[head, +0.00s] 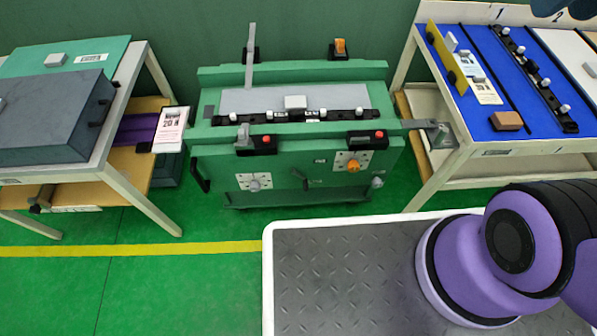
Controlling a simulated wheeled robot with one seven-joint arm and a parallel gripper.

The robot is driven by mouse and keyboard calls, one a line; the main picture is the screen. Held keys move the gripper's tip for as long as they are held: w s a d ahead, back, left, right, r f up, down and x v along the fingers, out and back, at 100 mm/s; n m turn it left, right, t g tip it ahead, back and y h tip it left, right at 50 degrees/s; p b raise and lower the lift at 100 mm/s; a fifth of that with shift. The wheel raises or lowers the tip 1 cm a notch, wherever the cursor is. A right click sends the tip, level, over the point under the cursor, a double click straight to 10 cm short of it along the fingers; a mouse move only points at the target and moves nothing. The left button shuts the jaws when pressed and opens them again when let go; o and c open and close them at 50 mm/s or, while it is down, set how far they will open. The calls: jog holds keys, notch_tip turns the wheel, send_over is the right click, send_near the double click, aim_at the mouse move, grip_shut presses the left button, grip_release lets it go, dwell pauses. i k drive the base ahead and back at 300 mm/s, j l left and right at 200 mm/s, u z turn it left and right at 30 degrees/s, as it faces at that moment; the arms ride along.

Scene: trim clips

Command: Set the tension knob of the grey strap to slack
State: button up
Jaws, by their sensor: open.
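The green bench unit (290,165) stands in the middle of the head view. A grey strap (250,55) stands nearly upright at its back left, its lower end lying over the top. On the front face, a grey knob (254,185) sits on a white dial plate at the lower left. An orange knob (353,165) sits on a similar plate at the right. The marks on both dials are too small to read, so I cannot tell either setting. My gripper is not clearly in view; only purple arm links show at the lower right.
A black lever (304,179) lies between the dials. A white table with a grey case (50,118) stands left, a blue-topped table (482,85) right. Green floor (190,285) in front is clear.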

aim_at(255, 185)
jog(key=k+j, duration=0.15)
jog(key=k+j+u, duration=0.65)
jog(key=u, duration=1)
jog(key=k+j, duration=0.05)
